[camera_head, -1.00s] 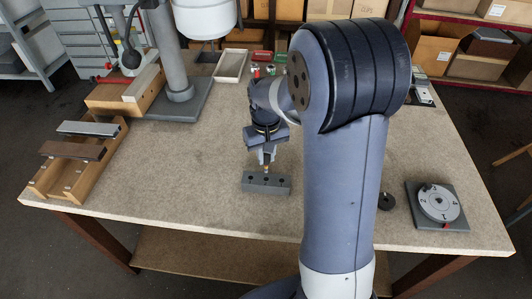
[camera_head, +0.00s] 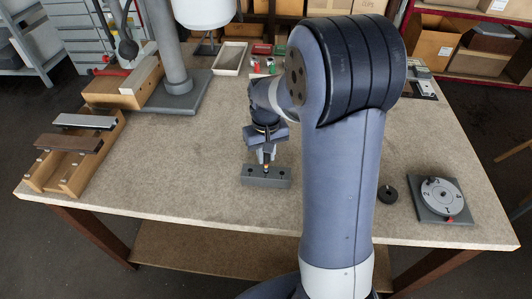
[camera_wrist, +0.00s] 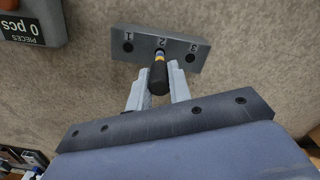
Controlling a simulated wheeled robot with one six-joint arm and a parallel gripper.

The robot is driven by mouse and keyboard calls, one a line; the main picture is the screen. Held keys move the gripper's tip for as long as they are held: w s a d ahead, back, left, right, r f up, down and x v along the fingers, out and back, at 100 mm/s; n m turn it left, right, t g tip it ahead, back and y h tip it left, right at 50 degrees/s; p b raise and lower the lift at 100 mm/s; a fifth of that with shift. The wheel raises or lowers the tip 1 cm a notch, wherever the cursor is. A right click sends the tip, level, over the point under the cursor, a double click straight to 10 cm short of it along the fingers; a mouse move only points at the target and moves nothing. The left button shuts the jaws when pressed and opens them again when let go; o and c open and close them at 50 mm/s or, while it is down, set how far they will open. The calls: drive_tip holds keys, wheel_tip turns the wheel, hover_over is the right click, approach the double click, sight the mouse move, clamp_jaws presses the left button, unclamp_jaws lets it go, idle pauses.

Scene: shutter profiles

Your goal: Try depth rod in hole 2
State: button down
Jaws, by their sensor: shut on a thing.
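The grey block (camera_head: 266,176) lies on the table in front of my arm. In the wrist view the block (camera_wrist: 178,38) shows the labels 1, 2 and 3, with dark holes open at 1 and 3. My gripper (camera_wrist: 158,82) is shut on the depth rod, which has a black handle (camera_wrist: 158,76) and a yellow-orange band. The rod's far end is at hole 2 and covers the hole, so I cannot tell how deep it sits. In the head view my gripper (camera_head: 266,157) is just above the block, with a bit of the rod showing between them.
A grey plate with a numbered dial (camera_head: 441,195) and a black knob (camera_head: 388,194) are at the right. A wooden rack (camera_head: 70,155) with two profiles is at the left, near a drill-press-like stand (camera_head: 175,88). A shallow tray (camera_head: 230,58) is at the back.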

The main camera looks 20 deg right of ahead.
drive_tip(key=shift+f+b, duration=0.6)
drive_tip(key=shift+f, duration=0.2)
idle(0.8)
drive_tip(key=shift+r, duration=0.1)
idle(0.4)
drive_tip(key=shift+r+p, duration=2.3)
drive_tip(key=shift+r, duration=0.65)
